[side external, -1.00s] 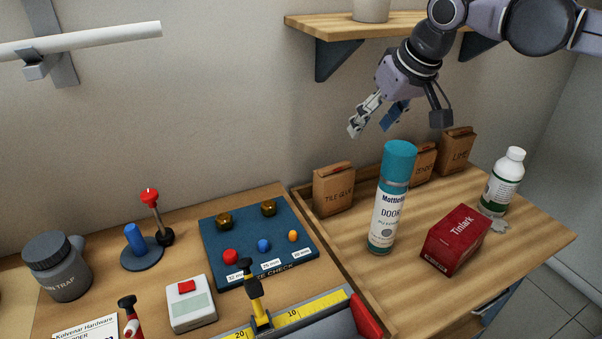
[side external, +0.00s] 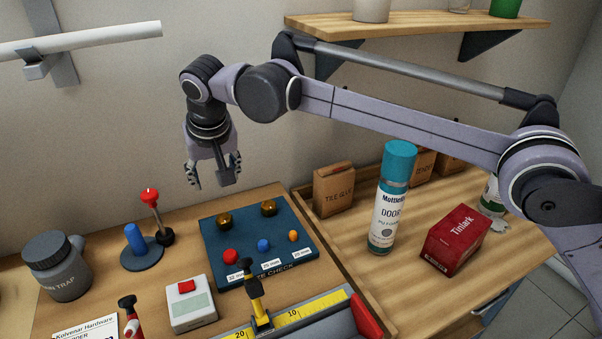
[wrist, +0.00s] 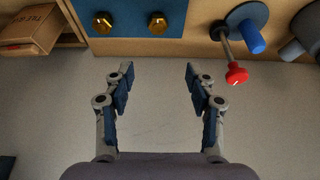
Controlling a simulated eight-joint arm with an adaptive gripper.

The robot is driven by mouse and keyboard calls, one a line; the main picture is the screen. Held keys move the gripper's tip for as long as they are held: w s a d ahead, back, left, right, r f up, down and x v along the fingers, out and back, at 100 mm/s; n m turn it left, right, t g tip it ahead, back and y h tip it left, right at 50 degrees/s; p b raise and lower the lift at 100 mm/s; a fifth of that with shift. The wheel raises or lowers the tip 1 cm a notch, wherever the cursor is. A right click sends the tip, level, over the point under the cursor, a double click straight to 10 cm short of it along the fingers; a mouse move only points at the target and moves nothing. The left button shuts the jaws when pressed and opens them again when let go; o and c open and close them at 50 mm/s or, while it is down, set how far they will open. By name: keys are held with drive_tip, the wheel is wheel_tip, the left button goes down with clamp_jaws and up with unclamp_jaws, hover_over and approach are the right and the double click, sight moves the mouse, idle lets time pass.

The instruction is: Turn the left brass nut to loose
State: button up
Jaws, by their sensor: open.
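Two brass nuts sit at the back of the blue size-check board (side external: 215,250). In the side external view, the left brass nut (side external: 224,220) is nearer the red-knobbed lever, and the right brass nut (side external: 268,207) is nearer the cardboard box. The wrist view sees them from the opposite side, so the left nut (wrist: 157,22) shows on the right and the right nut (wrist: 103,22) on the left. My gripper (side external: 212,182) points down, open and empty, above and behind the left nut. In the wrist view the open fingers (wrist: 152,75) have only grey wall between them.
A red-knobbed lever (side external: 150,197) stands left of the board, beside a blue peg on a round base (side external: 136,240). A tile glue box (side external: 334,190) and a tall spray can (side external: 390,200) stand to the right. A shelf (side external: 420,28) hangs above my arm.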

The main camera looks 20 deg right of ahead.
approach(224, 217)
drive_tip(key=x, duration=0.8)
drive_tip(key=shift+w+f, duration=0.1)
drive_tip(key=shift+f, duration=0.2)
drive_tip(key=c, duration=1.1)
